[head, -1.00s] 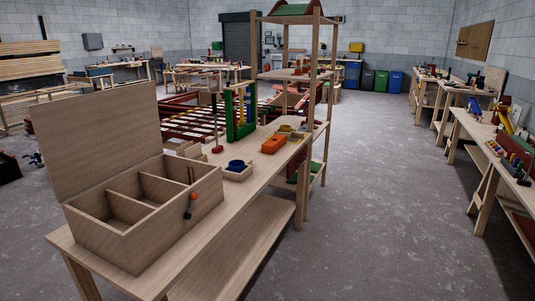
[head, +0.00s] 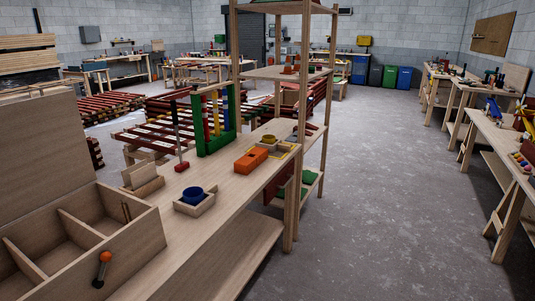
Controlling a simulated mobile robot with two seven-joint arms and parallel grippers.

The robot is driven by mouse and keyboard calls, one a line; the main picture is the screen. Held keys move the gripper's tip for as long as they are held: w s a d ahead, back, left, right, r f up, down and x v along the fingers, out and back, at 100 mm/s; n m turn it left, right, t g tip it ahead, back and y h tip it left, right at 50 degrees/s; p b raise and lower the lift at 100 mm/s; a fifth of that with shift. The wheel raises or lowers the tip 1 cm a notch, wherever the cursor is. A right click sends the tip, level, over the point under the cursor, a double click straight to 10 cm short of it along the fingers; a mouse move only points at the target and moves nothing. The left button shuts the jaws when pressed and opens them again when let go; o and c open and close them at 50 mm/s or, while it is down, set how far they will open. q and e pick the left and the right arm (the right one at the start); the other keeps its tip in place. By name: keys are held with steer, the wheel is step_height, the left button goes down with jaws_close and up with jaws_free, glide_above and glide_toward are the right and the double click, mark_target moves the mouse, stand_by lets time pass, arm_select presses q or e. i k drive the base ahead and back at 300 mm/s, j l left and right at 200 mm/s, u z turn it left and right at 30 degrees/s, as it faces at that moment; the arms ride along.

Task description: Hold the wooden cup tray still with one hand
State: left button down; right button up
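A small square wooden tray (head: 208,206) sits on the near workbench, right of the large open box. A blue cup (head: 192,194) stands in it. Farther along the same bench, near the shelf posts, is another shallow tray with yellow edging (head: 292,150), holding a yellow cup (head: 268,140). I cannot tell for sure which one is the wooden cup tray. Neither of my grippers is in view, and nothing is touching either tray.
A compartmented wooden box (head: 135,238) with a raised lid fills the left front. An orange block (head: 251,160), a green frame (head: 203,124) and a wooden holder (head: 143,184) share the bench. A tall shelf post (head: 294,215) stands at its far end. Open floor (head: 380,200) lies to the right.

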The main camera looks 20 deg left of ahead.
mark_target(193, 196)
steer(key=i+u, duration=0.15)
steer(key=i, duration=0.3)
steer(key=i+l+u, duration=0.1)
steer(key=i, duration=0.3)
steer(key=i+l+u, duration=0.15)
steer(key=i, duration=0.3)
steer(key=i+l+u, duration=0.1)
steer(key=u, duration=0.35)
steer(key=i+l+u, duration=0.25)
steer(key=u, duration=0.2)
steer(key=i+l+u, duration=0.2)
steer(key=u, duration=0.3)
steer(key=i+l+u, duration=0.1)
steer(key=l+u, duration=0.55)
steer(key=u, duration=0.25)
steer(key=i, duration=0.05)
